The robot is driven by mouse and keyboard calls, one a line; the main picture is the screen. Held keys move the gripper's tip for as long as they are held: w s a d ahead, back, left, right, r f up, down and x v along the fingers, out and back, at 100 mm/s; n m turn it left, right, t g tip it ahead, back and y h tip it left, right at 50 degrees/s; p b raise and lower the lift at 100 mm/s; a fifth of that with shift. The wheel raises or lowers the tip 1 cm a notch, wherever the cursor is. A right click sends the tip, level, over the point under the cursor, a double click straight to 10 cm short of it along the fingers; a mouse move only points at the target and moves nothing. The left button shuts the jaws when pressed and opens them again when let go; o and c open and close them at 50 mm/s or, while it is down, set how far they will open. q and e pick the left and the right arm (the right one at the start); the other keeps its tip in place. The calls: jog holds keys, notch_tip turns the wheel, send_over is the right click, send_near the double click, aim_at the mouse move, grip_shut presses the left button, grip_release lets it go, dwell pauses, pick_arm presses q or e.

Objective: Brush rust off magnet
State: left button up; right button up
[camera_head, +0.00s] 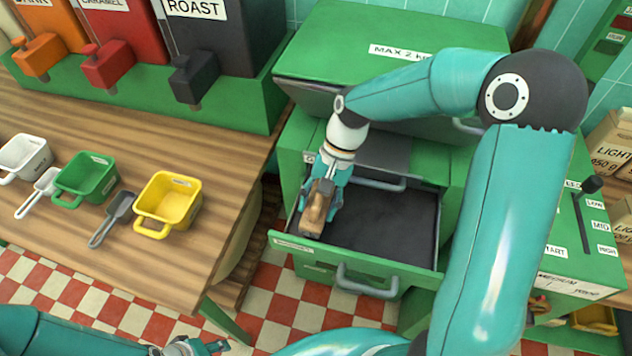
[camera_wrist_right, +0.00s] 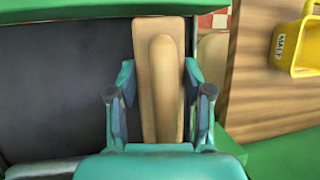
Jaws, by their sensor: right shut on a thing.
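My right gripper (camera_head: 318,205) is shut on a wooden brush (camera_head: 315,213) at the left side of the open drawer (camera_head: 400,225). In the right wrist view the brush's pale wooden back (camera_wrist_right: 158,80) shows between the two teal fingers; its bristles are hidden beneath. I cannot tell whether the brush touches the drawer. I cannot make out a magnet or any rust in these views. My left gripper (camera_head: 200,347) shows only partly at the bottom edge, and its fingers are unclear.
The drawer pulls out of a green machine (camera_head: 375,60); its dark floor looks empty. A wooden counter (camera_head: 150,140) to the left holds white (camera_head: 25,155), green (camera_head: 87,178) and yellow (camera_head: 170,203) tubs and two scoops. Green control panel (camera_head: 578,235) stands right.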

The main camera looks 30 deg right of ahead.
aim_at(319, 195)
jog(key=shift+s+r+p, duration=0.2)
jog(key=shift+r+p, duration=0.1)
jog(key=shift+r, duration=0.4)
notch_tip(319, 195, up, 2)
jog(key=shift+w+r+p, duration=0.1)
jog(key=shift+w+p, duration=0.05)
jog(key=shift+p, duration=0.75)
notch_tip(319, 195, up, 2)
jog(key=shift+p, duration=0.8)
jog(key=shift+r, duration=0.1)
